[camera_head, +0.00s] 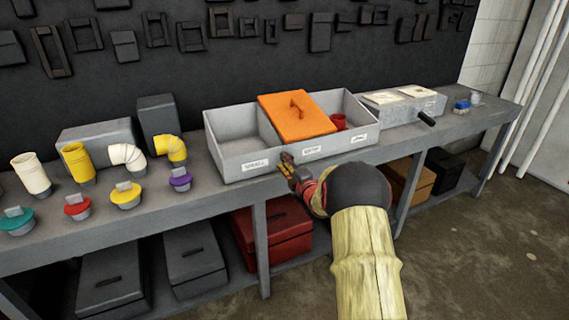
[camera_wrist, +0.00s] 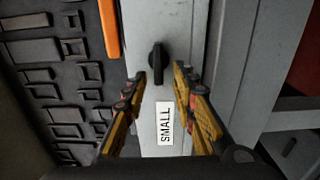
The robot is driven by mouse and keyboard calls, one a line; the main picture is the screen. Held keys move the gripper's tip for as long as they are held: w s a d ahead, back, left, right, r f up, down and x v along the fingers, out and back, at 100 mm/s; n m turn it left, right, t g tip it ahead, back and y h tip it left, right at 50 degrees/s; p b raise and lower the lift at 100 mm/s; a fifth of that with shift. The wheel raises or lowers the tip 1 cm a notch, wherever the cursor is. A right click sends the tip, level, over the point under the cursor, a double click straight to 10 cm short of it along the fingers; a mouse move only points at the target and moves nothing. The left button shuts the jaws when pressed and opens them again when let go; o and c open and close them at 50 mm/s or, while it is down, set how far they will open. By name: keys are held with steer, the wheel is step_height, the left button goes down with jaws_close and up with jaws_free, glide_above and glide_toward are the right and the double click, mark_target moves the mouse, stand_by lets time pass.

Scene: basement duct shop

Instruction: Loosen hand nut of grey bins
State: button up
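The grey bins (camera_head: 240,150) stand on the bench as one row of open compartments with white labels on the front. An orange lid (camera_head: 297,118) covers the middle one; its edge shows in the wrist view (camera_wrist: 109,28). A black hand nut (camera_wrist: 157,60) sits on the grey front beside the label "SMALL" (camera_wrist: 165,124). My gripper hides that spot in the head view. My gripper (camera_wrist: 160,78) is open and empty, its fingertips on either side of the nut's lower end, with gaps showing. In the head view my gripper (camera_head: 289,168) is at the bins' front.
A red cup (camera_head: 338,121) is in the right compartment. A grey box with a black handle (camera_head: 426,118) stands further right. Duct elbows (camera_head: 127,156) and coloured caps (camera_head: 77,207) line the bench at left.

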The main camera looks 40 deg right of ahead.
steer(key=v, duration=1.1)
steer(key=shift+s+a, duration=0.2)
steer(key=shift+s, duration=0.1)
steer(key=s+d+f+m+g+h, duration=0.1)
steer(key=s+d+f+m+g, duration=0.1)
steer(key=s+f+m+g, duration=0.3)
steer(key=s+d+f+m+g+h, duration=0.1)
steer(key=s+d+f+m+g, duration=0.2)
steer(key=f, duration=0.5)
steer(key=s+a+m+g, duration=0.3)
steer(key=s+a+m, duration=0.2)
steer(key=s+a+r+y+p, duration=0.2)
steer(key=s+a+r, duration=0.3)
steer(key=a+r, duration=0.4)
steer(key=s+a+r+m+y+p, duration=0.1)
steer(key=s+a+r, duration=0.5)
steer(key=a, duration=1.1)
steer(key=s+a+r+m+g+y+p, duration=0.1)
steer(key=s+a+r+y+p, duration=0.2)
steer(key=a+r, duration=0.9)
steer(key=s+a+p, duration=0.1)
steer(key=s, duration=0.2)
steer(key=shift+s+r, duration=0.25)
